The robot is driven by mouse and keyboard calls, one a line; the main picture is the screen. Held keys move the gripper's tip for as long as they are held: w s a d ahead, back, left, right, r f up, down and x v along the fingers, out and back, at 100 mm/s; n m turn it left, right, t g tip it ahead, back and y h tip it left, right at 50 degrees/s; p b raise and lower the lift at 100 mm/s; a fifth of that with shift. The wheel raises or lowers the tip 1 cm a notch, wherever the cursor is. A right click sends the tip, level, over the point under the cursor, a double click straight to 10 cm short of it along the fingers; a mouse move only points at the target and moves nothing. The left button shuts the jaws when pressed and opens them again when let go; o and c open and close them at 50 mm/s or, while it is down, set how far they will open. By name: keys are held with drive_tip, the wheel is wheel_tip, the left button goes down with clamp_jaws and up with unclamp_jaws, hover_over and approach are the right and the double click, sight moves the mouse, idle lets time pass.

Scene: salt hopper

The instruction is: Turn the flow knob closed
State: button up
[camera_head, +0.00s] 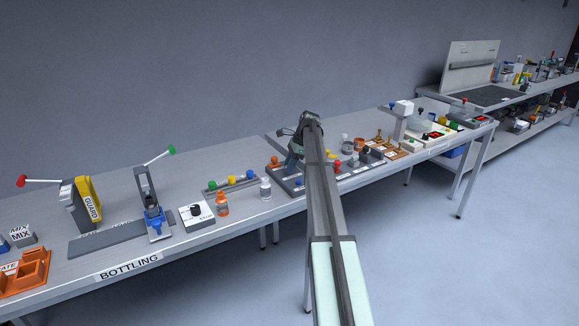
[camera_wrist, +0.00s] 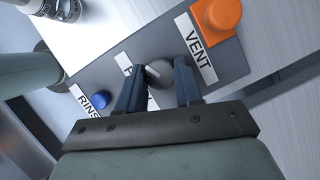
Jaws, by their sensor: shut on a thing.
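The flow knob (camera_wrist: 160,73) is a dark grey round knob with a light mark, on a grey panel (camera_wrist: 222,72) in the wrist view. My gripper (camera_wrist: 158,82) is shut on it, with one blue finger on each side. The label beside the knob (camera_wrist: 127,62) is mostly hidden by a finger; only its first letter shows. In the head view my gripper (camera_head: 293,152) is down at the panel near the middle of the bench, and my arm hides the knob.
On the same panel are an orange VENT button (camera_wrist: 216,18) and a blue RINSE button (camera_wrist: 99,101), either side of the knob. A clear bottle (camera_head: 265,188) and an orange one (camera_head: 222,204) stand left of my arm on the bench (camera_head: 205,240).

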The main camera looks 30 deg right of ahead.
drive_tip(key=n+g, duration=0.1)
drive_tip(key=n, duration=0.3)
drive_tip(key=shift+w+d+n+g, duration=0.1)
drive_tip(key=shift+w+n+g, duration=0.1)
drive_tip(key=shift+n+g, duration=0.15)
drive_tip(key=n+g, duration=0.1)
drive_tip(key=n, duration=0.1)
drive_tip(key=n+g, duration=0.1)
drive_tip(key=n, duration=0.2)
drive_tip(key=shift+h, duration=0.3)
drive_tip(key=shift+n, duration=0.25)
drive_tip(key=o, duration=1)
drive_tip(key=shift+o, duration=0.2)
drive_tip(key=shift+w+r, duration=0.1)
drive_tip(key=shift+w+d+r, duration=0.15)
drive_tip(key=shift+r, duration=0.35)
drive_tip(key=w+d, duration=0.6)
drive_tip(key=d, duration=0.4)
drive_tip(key=shift+d, duration=0.15)
drive_tip(key=shift+f, duration=0.1)
